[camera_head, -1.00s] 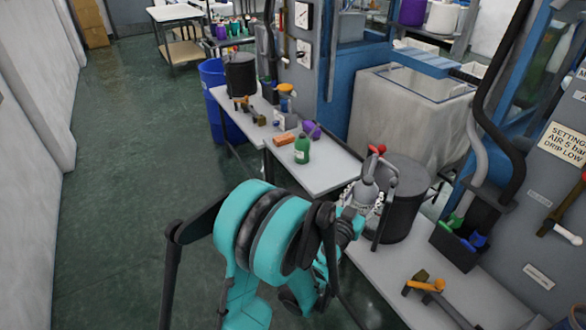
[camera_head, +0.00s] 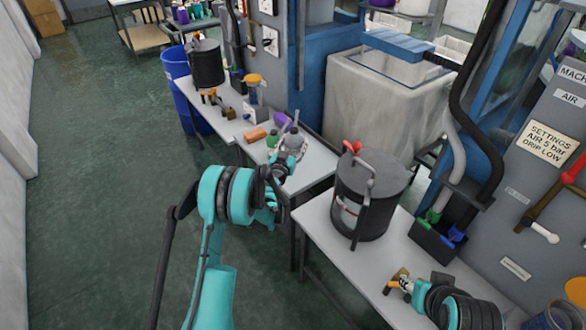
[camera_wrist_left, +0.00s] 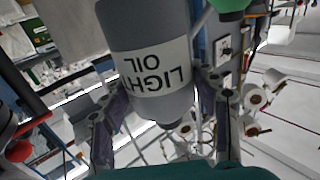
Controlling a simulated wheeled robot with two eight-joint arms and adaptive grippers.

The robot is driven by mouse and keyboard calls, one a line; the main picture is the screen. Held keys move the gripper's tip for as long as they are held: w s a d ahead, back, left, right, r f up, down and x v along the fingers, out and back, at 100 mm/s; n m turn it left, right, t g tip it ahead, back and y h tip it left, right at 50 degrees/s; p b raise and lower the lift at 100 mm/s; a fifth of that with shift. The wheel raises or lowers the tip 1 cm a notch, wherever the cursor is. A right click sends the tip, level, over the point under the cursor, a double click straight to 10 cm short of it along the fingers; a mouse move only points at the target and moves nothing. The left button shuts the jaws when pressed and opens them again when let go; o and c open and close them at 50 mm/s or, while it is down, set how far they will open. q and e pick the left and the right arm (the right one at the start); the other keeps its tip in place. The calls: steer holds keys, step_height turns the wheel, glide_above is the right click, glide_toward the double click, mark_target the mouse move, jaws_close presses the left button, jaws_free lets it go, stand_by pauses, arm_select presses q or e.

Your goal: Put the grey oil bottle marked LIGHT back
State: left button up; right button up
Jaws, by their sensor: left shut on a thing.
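The grey oil bottle (camera_wrist_left: 150,25), with a white label reading LIGHT OIL, fills the middle of the left wrist view, its lettering upside down. My left gripper (camera_wrist_left: 160,120) is shut on it, one finger on each side. In the head view my left gripper (camera_head: 290,147) is over the far grey table, close to a green bottle (camera_head: 273,138). The bottle is small and partly hidden there. I cannot tell whether it touches the tabletop. My right gripper (camera_head: 402,284) is at the lower right, by an orange-handled fitting; its fingers are too small to read.
An orange block (camera_head: 255,134) and a purple container (camera_head: 309,125) are near the left gripper. A dark lidded drum (camera_head: 369,195) with a red-tipped handle stands on the nearer table (camera_head: 315,215). Another dark drum (camera_head: 205,64) stands farther back. The floor on the left is clear.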

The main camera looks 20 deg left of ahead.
arm_select(q)
step_height(320, 180, down, 9)
steer(key=b, duration=0.3)
steer(key=shift+f, duration=0.15)
steer(key=o, duration=1.2)
steer(key=shift+o, duration=1.1)
